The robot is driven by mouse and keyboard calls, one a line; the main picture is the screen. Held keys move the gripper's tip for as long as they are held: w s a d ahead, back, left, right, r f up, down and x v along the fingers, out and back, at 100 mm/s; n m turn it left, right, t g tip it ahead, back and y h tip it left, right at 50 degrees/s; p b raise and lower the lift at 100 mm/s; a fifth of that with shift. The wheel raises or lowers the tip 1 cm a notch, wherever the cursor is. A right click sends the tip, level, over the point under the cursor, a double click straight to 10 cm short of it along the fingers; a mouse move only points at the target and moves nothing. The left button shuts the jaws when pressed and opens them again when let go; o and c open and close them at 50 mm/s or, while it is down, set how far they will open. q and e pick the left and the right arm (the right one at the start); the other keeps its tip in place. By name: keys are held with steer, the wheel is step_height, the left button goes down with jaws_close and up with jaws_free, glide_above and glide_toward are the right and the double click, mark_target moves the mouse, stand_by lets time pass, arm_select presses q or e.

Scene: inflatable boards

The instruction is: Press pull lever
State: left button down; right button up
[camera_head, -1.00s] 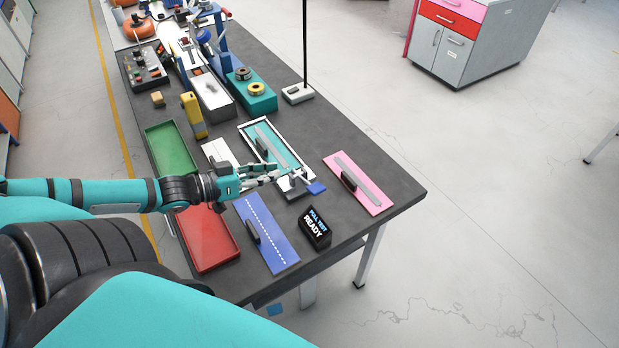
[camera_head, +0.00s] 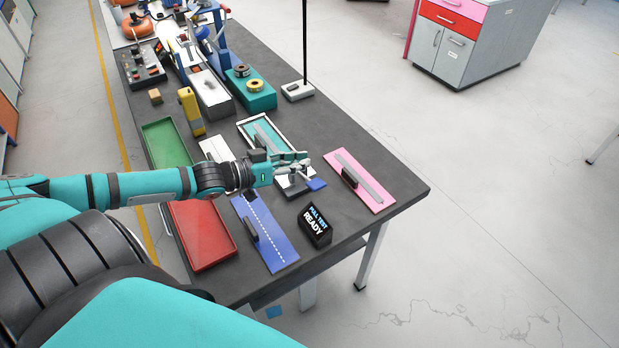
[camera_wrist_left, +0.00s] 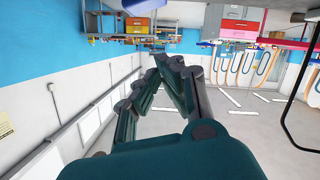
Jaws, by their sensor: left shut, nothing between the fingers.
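The pull lever has a blue handle (camera_head: 316,185) that sticks out at the near end of a fixture with a white frame (camera_head: 243,127) and a teal board. My left gripper (camera_head: 306,159) is shut and empty, just above and behind the blue handle in the head view. It covers part of the fixture's near end, and I cannot tell whether it touches the lever. In the left wrist view the fingers (camera_wrist_left: 168,62) are close together, with no lever visible. A black display (camera_head: 315,226) reads "PULL TEST READY". My right gripper is not in view.
A pink board (camera_head: 375,194) lies to the right and a blue board (camera_head: 277,253) lies nearer. A red tray (camera_head: 203,241) and a green tray (camera_head: 166,143) lie on the left. A thin black pole (camera_head: 305,45) stands behind. The table's right corner is clear.

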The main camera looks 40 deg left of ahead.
mark_target(310, 185)
arm_select(q)
steer(key=shift+x, duration=1.05)
steer(key=shift+s+d+f, duration=0.1)
steer(key=shift+d+f, duration=0.1)
steer(key=shift+f, duration=0.35)
steer(key=shift+d+f, duration=0.2)
steer(key=shift+f, duration=0.35)
steer(key=shift+s+d+f, duration=0.15)
steer(key=shift+d+f, duration=0.05)
steer(key=shift+f, duration=0.55)
steer(key=shift+p, duration=0.3)
